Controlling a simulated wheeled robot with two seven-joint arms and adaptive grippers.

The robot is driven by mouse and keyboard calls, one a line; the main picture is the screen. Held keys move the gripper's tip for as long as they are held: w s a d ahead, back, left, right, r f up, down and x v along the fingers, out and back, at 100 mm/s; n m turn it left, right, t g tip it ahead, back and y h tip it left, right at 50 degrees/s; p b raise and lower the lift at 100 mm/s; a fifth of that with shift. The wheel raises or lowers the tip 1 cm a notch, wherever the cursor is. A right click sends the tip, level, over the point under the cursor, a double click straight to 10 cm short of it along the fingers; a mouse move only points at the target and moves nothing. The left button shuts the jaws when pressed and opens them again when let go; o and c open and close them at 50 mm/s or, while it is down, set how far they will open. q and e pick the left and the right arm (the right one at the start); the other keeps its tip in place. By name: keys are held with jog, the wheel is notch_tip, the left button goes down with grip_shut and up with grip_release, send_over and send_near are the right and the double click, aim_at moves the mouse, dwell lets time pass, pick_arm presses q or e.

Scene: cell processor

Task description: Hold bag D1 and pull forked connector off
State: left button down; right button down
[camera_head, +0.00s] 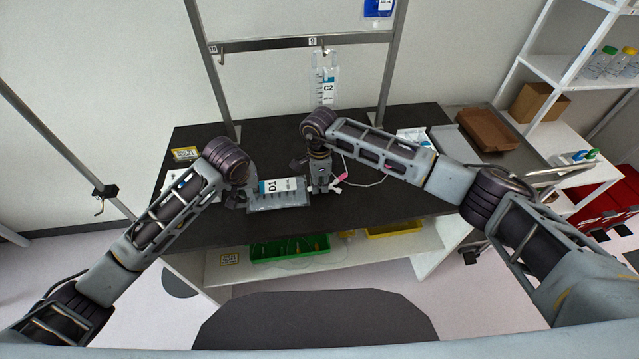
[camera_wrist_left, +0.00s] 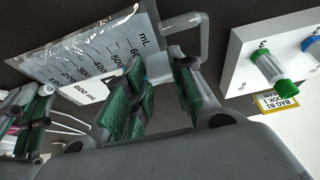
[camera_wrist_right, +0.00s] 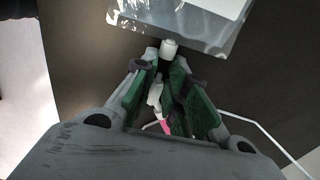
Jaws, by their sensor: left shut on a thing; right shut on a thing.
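Bag D1 (camera_head: 277,196) is a clear bag with a white label, lying nearly flat over the front of the dark table. My left gripper (camera_head: 241,197) is shut on its left end; the bag's printed scale (camera_wrist_left: 95,60) shows in the left wrist view. My right gripper (camera_head: 322,186) is at the bag's other end, shut on the white forked connector (camera_wrist_right: 155,94), which has a pink part (camera_wrist_right: 164,127) and a thin white tube. A white port (camera_wrist_right: 168,48) sits between the right fingertips and the bag's edge. I cannot tell whether connector and port are joined.
Bag C2 (camera_head: 325,82) hangs from the metal rack behind. A green tray (camera_head: 290,248) and a yellow tray (camera_head: 394,229) sit on the lower shelf. A brown tray (camera_head: 487,130) lies at the right.

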jog(key=shift+d, duration=0.3)
